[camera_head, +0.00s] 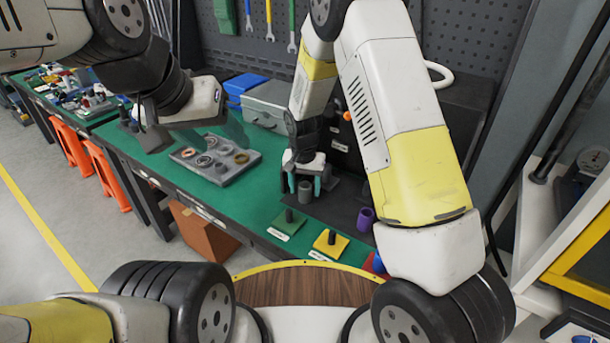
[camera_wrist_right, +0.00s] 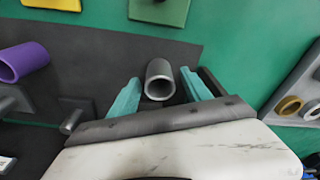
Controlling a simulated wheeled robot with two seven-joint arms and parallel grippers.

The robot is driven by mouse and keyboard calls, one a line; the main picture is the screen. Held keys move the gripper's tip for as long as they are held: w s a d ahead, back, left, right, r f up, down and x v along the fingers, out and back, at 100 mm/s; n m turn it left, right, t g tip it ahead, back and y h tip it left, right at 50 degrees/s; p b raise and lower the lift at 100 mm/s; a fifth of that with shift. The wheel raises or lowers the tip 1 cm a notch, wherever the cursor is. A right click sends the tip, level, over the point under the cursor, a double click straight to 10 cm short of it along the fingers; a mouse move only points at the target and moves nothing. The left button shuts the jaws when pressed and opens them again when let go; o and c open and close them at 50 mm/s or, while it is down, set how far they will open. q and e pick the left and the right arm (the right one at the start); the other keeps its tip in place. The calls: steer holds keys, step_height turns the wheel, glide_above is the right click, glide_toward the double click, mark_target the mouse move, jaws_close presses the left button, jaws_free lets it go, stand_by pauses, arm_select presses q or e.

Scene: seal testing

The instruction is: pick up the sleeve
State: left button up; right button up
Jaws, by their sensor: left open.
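A grey hollow sleeve (camera_head: 305,192) stands on the dark mat on the green bench. My right gripper (camera_head: 304,183) is over it with its teal fingers apart, one on each side. In the right wrist view the grey sleeve (camera_wrist_right: 160,80) shows its open end between the two fingertips (camera_wrist_right: 160,88), with gaps to both, so the gripper is open. A purple sleeve (camera_head: 366,219) stands on the mat further right; it also shows in the right wrist view (camera_wrist_right: 24,61). My left gripper (camera_head: 150,118) is open at the left, away from the sleeves; its fingers are poorly visible.
A grey tray (camera_head: 245,171) with several rings lies left of the sleeve. A green block (camera_head: 287,226) and a yellow block (camera_head: 330,244), each with a dark post, stand near the front edge. A grey toolbox (camera_head: 268,102) is behind. Bare bench lies left of the green block.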

jaws_close()
steer(key=shift+r, duration=0.15)
